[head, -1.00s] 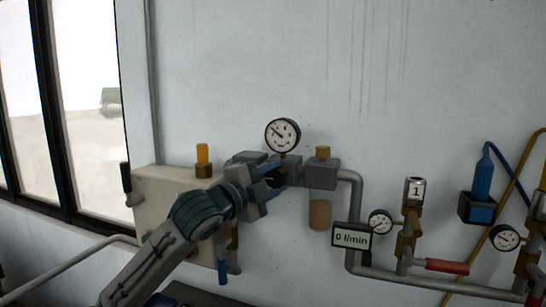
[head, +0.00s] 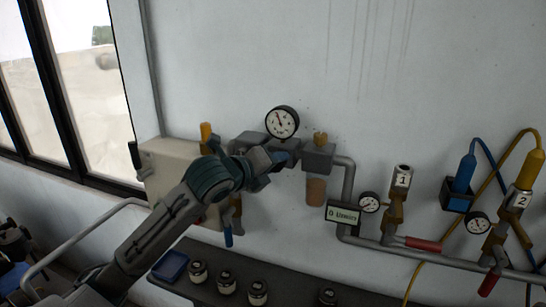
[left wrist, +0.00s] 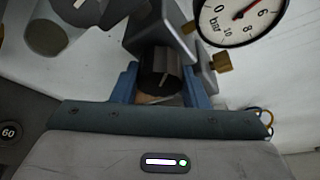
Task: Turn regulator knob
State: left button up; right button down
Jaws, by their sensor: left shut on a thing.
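The regulator knob (left wrist: 160,80) is black with a pale mark line and shows between the two blue fingers in the left wrist view. My left gripper (head: 280,160) is shut on it, just below the round pressure gauge (head: 282,122). In the head view the gripper hides the knob. The gauge also shows in the left wrist view (left wrist: 240,14), with its red needle pointing up right, close to the 6. My right gripper is in neither current view.
A flow display (head: 342,214) hangs on the pipe right of the regulator. A beige box (head: 165,165) is at the left. Jars (head: 227,282) and a blue tray (head: 170,266) stand on the dark shelf below. Numbered valve outlets (head: 401,180) with red handles are at the right.

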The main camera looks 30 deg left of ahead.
pick_arm(q)
jog(key=m+g+y, duration=0.1)
jog(key=m, duration=0.1)
jog(key=shift+d+m, duration=0.1)
jog(key=shift+m, duration=0.2)
jog(key=shift+m+g+y, duration=0.4)
jog(key=shift+m+y, duration=0.5)
jog(key=shift+m, duration=0.4)
jog(key=o, duration=1)
jog(key=shift+c, duration=0.2)
